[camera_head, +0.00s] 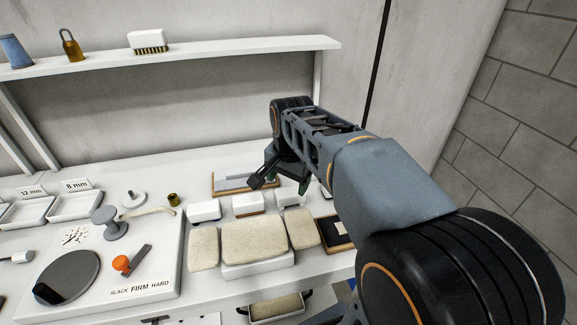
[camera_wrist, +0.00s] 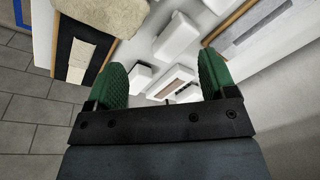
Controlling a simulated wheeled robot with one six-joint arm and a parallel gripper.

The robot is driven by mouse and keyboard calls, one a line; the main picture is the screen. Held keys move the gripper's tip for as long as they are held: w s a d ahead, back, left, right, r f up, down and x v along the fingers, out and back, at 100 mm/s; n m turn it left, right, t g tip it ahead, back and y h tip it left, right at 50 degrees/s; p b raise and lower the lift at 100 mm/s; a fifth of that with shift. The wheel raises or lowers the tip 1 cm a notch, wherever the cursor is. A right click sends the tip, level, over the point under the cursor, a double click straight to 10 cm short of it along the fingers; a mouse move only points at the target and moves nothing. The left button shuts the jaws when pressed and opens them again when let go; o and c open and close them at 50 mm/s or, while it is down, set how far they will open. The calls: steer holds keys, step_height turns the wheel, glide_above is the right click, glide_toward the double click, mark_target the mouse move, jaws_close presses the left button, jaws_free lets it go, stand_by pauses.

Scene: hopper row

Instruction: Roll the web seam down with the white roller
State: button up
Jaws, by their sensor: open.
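My gripper (camera_head: 284,183) is above the back of the white bench in the head view, over a row of small white blocks. In the wrist view its two green fingers (camera_wrist: 163,72) are spread apart with nothing held between them. I cannot pick out the white roller or the web seam for certain. A black panel with a pale strip (camera_wrist: 77,62) lies at the left of the wrist view. It shows at the bench's right (camera_head: 341,228) in the head view, partly behind my arm. White blocks (camera_wrist: 177,36) lie beyond and between the fingers.
Beige pads (camera_head: 254,240) lie in front of the blocks. A wood-edged board (camera_head: 232,190) lies behind them. A white panel (camera_head: 150,278) with a grey disc and an orange knob is at left, near white trays (camera_head: 75,206). A shelf (camera_head: 200,57) runs above.

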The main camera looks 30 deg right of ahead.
mark_target(294, 190)
steer(key=w+d+f+m+g+b, duration=0.25)
steer(key=w+d+m, duration=0.25)
steer(key=w+m, duration=0.3)
steer(key=shift+m+t, duration=0.35)
steer(key=shift+m, duration=0.45)
steer(key=f, duration=0.4)
steer(key=f+b, duration=0.1)
steer(key=f, duration=0.3)
steer(key=s+f, duration=0.1)
steer(key=f, duration=0.3)
steer(key=shift+s+d+f+b, duration=0.1)
steer(key=shift+d+b, duration=0.1)
steer(key=shift+b, duration=0.15)
steer(key=c, duration=1)
steer(key=o, duration=0.6)
steer(key=shift+o, duration=0.2)
steer(key=shift+r+p, duration=0.75)
steer(key=shift+r, duration=0.1)
